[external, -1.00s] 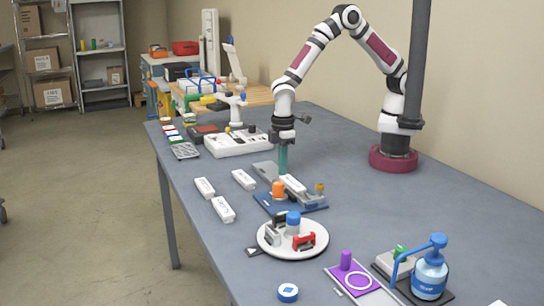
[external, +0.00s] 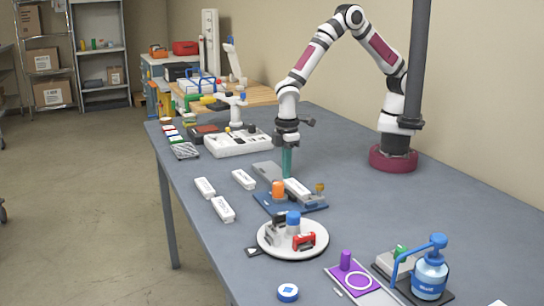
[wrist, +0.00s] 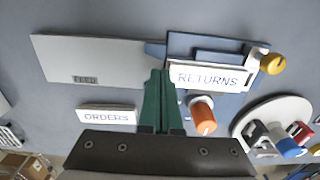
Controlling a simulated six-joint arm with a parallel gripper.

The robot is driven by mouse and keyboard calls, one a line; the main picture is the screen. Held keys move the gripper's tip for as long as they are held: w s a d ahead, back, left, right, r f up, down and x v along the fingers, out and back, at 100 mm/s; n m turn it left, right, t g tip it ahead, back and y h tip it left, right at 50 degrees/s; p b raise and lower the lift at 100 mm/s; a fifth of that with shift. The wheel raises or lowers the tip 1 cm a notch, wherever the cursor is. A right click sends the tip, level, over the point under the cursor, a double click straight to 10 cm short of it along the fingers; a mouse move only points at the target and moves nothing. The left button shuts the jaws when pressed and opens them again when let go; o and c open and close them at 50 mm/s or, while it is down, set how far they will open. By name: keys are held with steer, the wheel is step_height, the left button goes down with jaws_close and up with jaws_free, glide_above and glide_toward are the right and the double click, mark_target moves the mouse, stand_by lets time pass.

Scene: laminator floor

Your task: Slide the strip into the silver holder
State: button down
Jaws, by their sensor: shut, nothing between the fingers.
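The white strip marked RETURNS (wrist: 207,77) lies along the silver holder (wrist: 251,67) on a blue base (wrist: 185,42); how far it sits inside is hard to tell. In the external view the strip (external: 297,187) lies beyond the orange knob. My gripper (wrist: 160,76) has its green fingers shut and empty, pointing down at the strip's left end, seemingly against it. In the external view my gripper (external: 287,172) stands where the grey FEED plate (external: 266,170) meets the blue base. The FEED plate also shows in the wrist view (wrist: 95,58).
An orange knob (wrist: 203,115) and a yellow knob (wrist: 273,64) stand by the holder. The ORDERS strip (wrist: 107,116) and two other white strips (external: 205,187) lie loose to the left. A round white plate (external: 270,248) with small items stands in front.

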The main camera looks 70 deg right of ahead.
steer(key=shift+s+a, duration=0.5)
steer(key=shift+a, duration=0.05)
steer(key=shift+w+d, duration=0.35)
step_height(320, 180, up, 12)
stand_by(0.8)
steer(key=shift+d, duration=0.1)
